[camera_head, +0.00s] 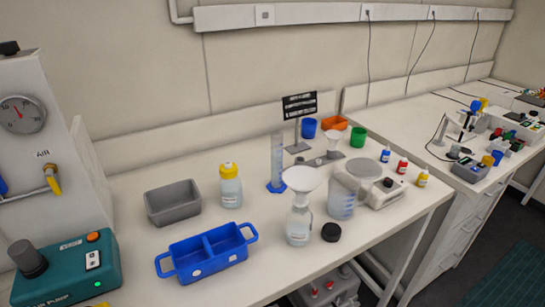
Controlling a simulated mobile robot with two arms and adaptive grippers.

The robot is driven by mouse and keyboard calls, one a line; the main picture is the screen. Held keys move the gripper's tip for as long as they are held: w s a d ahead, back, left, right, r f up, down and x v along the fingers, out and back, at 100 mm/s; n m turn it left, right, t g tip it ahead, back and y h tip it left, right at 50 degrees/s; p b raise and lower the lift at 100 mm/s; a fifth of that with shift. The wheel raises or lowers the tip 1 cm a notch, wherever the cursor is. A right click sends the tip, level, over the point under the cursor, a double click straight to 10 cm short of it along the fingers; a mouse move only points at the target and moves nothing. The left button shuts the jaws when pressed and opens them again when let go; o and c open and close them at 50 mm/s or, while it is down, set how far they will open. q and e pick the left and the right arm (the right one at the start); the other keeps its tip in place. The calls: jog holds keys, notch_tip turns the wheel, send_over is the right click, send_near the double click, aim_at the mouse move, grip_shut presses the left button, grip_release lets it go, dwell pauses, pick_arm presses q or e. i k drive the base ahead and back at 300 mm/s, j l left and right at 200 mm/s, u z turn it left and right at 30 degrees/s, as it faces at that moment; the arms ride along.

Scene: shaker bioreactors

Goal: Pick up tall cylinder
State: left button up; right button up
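The tall cylinder (277,161) is a clear, narrow graduated cylinder with a blue base. It stands upright on the white lab table, left of the middle stand and behind the white funnel. Its lower right side is close to the funnel's rim in this view. No gripper shows in the head view, so neither arm is seen near the cylinder.
A bottle with a white funnel (302,180) and a beaker (343,197) stand in front and right of the cylinder. A yellow-capped bottle (230,188), grey tray (173,203) and blue two-part tray (207,250) are left. A black cap (331,232) lies near the front.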

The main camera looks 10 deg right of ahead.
aim_at(276, 185)
jog(key=j+u, duration=0.45)
jog(key=j, duration=1.05)
